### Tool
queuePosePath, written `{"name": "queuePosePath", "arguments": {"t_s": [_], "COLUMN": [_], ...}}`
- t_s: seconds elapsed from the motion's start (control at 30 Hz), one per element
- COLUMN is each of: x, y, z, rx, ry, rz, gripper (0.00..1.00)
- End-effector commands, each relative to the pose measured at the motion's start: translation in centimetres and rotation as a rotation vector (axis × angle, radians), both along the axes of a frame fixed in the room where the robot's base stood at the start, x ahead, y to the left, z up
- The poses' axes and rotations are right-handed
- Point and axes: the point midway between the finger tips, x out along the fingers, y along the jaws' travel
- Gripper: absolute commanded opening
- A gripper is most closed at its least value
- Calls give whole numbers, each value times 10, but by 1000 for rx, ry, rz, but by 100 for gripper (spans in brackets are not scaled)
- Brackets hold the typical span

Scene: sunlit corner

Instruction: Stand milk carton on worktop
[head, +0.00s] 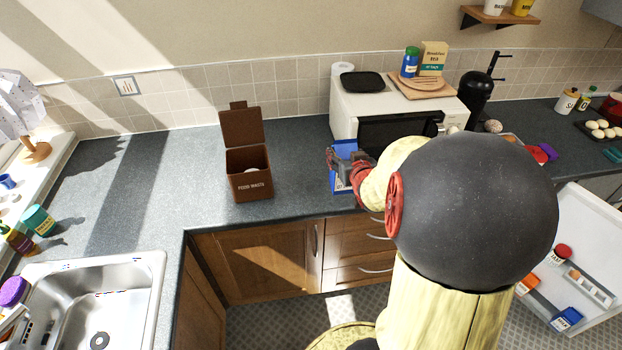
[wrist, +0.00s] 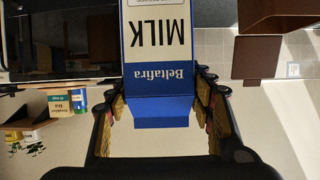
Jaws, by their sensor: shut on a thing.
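The blue and white milk carton (head: 343,148) is in front of the microwave, over the front part of the worktop (head: 300,150). In the wrist view the carton (wrist: 158,70) shows its MILK label and blue top; that picture is upside down, and the carton looks upright. My gripper (head: 350,163) is shut on it, with fingers on both sides, as the wrist view of the gripper (wrist: 160,100) also shows. The carton's base is partly hidden, and I cannot tell whether it touches the worktop.
A brown food waste bin (head: 249,186) with its lid up stands left of the carton. A white microwave (head: 345,115) is behind it. The worktop further left is mostly clear, up to the sink (head: 150,300). An open fridge door (head: 590,240) is at right.

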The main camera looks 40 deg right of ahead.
Motion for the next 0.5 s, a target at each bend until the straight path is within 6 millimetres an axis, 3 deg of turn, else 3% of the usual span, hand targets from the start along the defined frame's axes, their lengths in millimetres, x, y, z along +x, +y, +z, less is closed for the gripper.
{"name": "queuePosePath", "arguments": {"t_s": [0.17,0.5], "x": [13,82], "y": [0,-2], "z": [-5,-36], "rx": [0,-1], "ry": [-2,-2], "rz": [3,4], "gripper": [0,0]}}
